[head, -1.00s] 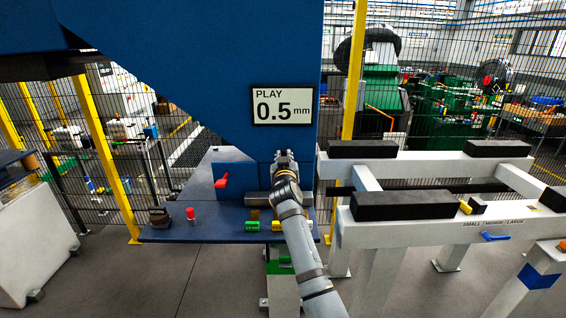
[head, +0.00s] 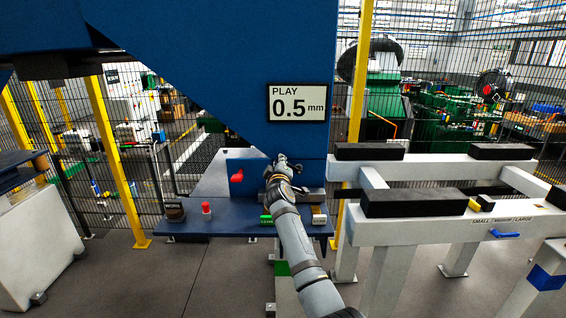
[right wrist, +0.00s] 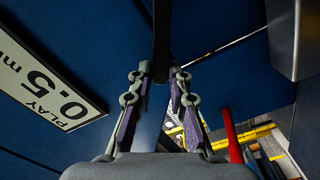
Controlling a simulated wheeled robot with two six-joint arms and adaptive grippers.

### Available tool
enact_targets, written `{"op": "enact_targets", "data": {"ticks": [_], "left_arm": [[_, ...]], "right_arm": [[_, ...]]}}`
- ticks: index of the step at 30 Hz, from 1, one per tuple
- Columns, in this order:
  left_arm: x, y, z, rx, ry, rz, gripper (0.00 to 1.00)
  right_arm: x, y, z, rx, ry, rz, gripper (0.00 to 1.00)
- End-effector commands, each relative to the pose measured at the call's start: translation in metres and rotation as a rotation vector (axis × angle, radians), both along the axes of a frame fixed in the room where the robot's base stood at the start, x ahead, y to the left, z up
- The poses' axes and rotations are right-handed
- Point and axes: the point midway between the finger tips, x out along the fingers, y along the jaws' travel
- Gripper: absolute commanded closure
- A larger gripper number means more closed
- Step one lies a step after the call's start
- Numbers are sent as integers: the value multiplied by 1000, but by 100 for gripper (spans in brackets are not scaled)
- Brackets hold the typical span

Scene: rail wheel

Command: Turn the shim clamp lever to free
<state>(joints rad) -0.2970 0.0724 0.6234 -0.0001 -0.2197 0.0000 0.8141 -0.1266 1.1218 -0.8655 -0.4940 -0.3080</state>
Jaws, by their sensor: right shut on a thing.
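My right gripper (head: 280,162) is at the blue machine face, below the "PLAY 0.5 mm" sign (head: 297,103). In the right wrist view its two fingers (right wrist: 161,78) are closed in on a dark, narrow bar (right wrist: 161,35), which looks like the shim clamp lever. The bar runs up out of the picture, so its far end is hidden. In the head view my gripper and arm cover it. A red handle (head: 237,176) is on the blue plate left of my gripper. A red bar (right wrist: 231,135) shows right of the fingers in the right wrist view. My left gripper is not in view.
A white frame with black pads (head: 414,203) stands close on the right.

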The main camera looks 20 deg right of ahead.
Motion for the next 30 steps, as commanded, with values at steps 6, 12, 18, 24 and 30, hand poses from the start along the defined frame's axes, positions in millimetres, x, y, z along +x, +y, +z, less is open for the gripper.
{"op": "enact_targets", "data": {"ticks": [6,12,18,24,30], "left_arm": [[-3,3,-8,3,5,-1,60],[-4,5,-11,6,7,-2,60],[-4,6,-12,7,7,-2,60],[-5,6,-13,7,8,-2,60],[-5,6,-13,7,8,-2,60]], "right_arm": [[2,5,-17,-190,59,-4,100],[3,8,-28,-342,101,-5,100],[3,9,-36,-455,132,-6,100],[3,8,-40,-520,150,-6,100],[3,8,-42,-548,157,-8,100]]}}
